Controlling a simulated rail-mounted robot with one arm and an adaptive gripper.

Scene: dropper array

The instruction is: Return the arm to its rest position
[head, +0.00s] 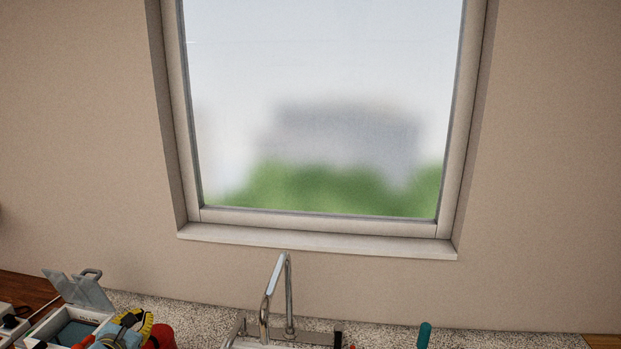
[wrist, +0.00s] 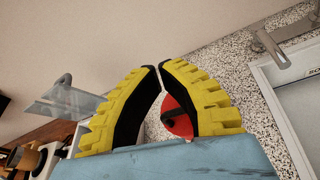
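My gripper (wrist: 158,68) has yellow ridged, black-lined fingers and a light blue body. In the wrist view its two fingertips meet, with a gap lower down between the fingers and nothing held in it. In the head view my gripper (head: 138,322) shows at the bottom left, partly cut off by the frame edge, above the counter. A red round thing with a black part (wrist: 176,118) lies beyond the fingers, partly hidden by them. It shows as a red patch (head: 160,337) beside the gripper in the head view.
A white box (head: 68,332) with a raised grey translucent lid (head: 80,290) stands left of my gripper. A metal faucet (head: 288,300) rises at the middle of the speckled counter (head: 200,317). A teal upright thing (head: 424,336) stands to the right. A window is behind.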

